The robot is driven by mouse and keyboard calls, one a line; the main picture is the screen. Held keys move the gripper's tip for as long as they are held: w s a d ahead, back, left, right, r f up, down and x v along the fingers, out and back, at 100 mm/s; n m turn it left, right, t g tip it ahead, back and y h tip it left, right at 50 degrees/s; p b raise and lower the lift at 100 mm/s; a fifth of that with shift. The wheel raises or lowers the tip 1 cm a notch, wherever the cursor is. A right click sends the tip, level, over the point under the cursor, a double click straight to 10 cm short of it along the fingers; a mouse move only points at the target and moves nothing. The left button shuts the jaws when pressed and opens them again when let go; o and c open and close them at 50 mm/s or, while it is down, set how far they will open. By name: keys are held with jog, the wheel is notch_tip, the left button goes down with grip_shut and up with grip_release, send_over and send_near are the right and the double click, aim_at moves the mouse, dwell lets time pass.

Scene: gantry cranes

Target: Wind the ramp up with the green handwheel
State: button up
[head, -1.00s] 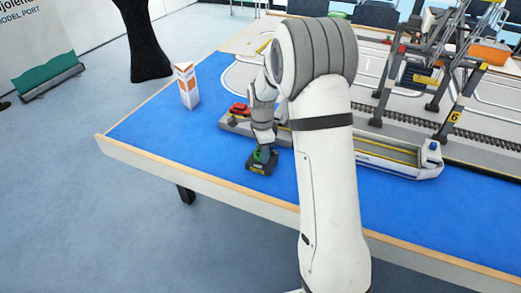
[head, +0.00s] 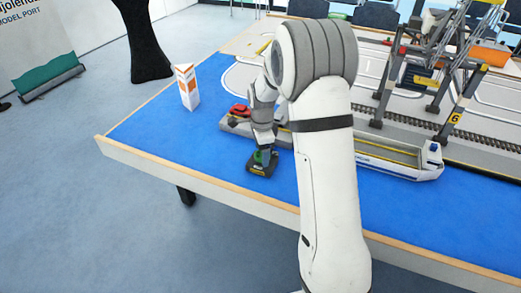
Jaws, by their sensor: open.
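The green handwheel (head: 259,155) sits on a small dark base (head: 261,168) on the blue tabletop. Only part of the wheel shows. My gripper (head: 264,149) points down at the wheel from above, its fingers at the wheel. The fingers are small here and overlap the wheel, so I cannot tell whether they touch it. A grey ship (head: 235,127) with a red piece (head: 240,110) lies just behind, partly hidden by my arm. I cannot make out the ramp clearly.
A white and orange three-sided sign (head: 188,87) stands to the left on the blue table. A white vessel hull (head: 405,163) lies to the right of my arm. Gantry crane legs (head: 447,120) and rails stand behind it. The table's front edge (head: 190,178) is near.

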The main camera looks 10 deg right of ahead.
notch_tip(320, 180, up, 8)
jog(key=shift+f, duration=0.15)
dwell(0.3)
dwell(0.9)
jog(key=shift+s+r, duration=0.2)
jog(key=shift+r, duration=0.1)
jog(key=s+r+n+p, duration=0.1)
jog(key=s+r+n, duration=0.2)
jog(key=s, duration=0.6)
jog(key=s+r+n+t+p, duration=0.1)
jog(key=s+r+n, duration=0.3)
jog(key=s+n, duration=0.4)
jog(key=s+r+n+t+p, duration=0.1)
jog(key=s+r+n, duration=0.2)
jog(key=s+n, duration=0.3)
jog(key=s, duration=0.4)
jog(key=shift+s+r, duration=0.3)
jog(key=shift+r, duration=0.1)
jog(key=shift+a, duration=0.1)
